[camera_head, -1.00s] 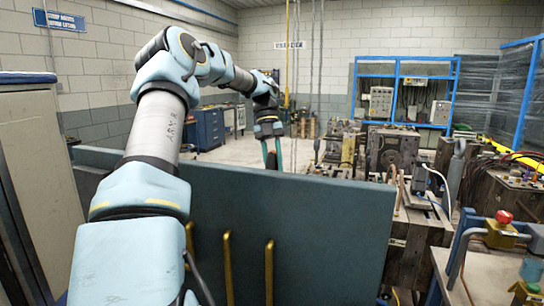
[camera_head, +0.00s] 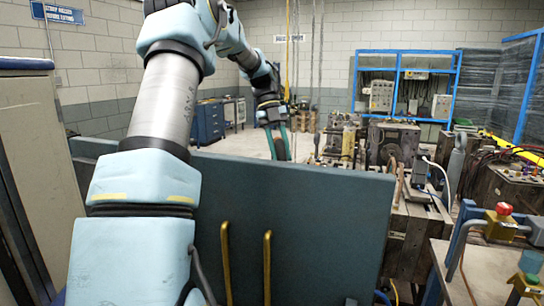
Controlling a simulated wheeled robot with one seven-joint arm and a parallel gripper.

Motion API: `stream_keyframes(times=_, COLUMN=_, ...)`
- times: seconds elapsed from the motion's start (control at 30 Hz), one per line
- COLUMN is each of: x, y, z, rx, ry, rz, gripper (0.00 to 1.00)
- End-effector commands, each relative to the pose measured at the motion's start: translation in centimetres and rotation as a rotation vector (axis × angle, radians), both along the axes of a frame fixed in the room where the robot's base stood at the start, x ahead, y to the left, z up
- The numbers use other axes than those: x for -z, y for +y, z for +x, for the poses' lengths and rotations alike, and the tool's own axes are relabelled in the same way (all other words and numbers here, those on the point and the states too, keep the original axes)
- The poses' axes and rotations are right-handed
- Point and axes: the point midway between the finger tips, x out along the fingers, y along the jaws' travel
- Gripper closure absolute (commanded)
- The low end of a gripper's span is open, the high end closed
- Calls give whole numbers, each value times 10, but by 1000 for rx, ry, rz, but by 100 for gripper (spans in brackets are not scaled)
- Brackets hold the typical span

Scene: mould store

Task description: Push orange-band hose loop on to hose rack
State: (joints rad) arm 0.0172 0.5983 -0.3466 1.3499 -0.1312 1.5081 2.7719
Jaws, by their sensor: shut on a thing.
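My gripper (camera_head: 279,148) is at the end of my extended arm, just above and beyond the top edge of a dark teal upright panel. Its teal fingers point down and are shut on a dark thing between them. That thing is small and partly hidden. I cannot make out a loop shape or an orange band on it. The panel (camera_head: 330,225) stands across the foreground, with upright brass-coloured bars (camera_head: 267,268) on its near face. I cannot tell whether it is the hose rack. No other hose rack is clearly recognisable.
Wooden blocks and mould machinery (camera_head: 390,145) crowd the right middle. A bench with a red button box (camera_head: 502,222) is at the near right. A blue frame (camera_head: 405,55) stands against the back wall. A grey cabinet (camera_head: 35,170) is at the left. Floor beyond the panel looks clear.

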Motion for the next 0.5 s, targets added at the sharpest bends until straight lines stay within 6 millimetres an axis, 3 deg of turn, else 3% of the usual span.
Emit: stream_keyframes(times=0.5, x=3, y=-52, z=-19, rx=-583, ry=-3, rz=-2, gripper=100)
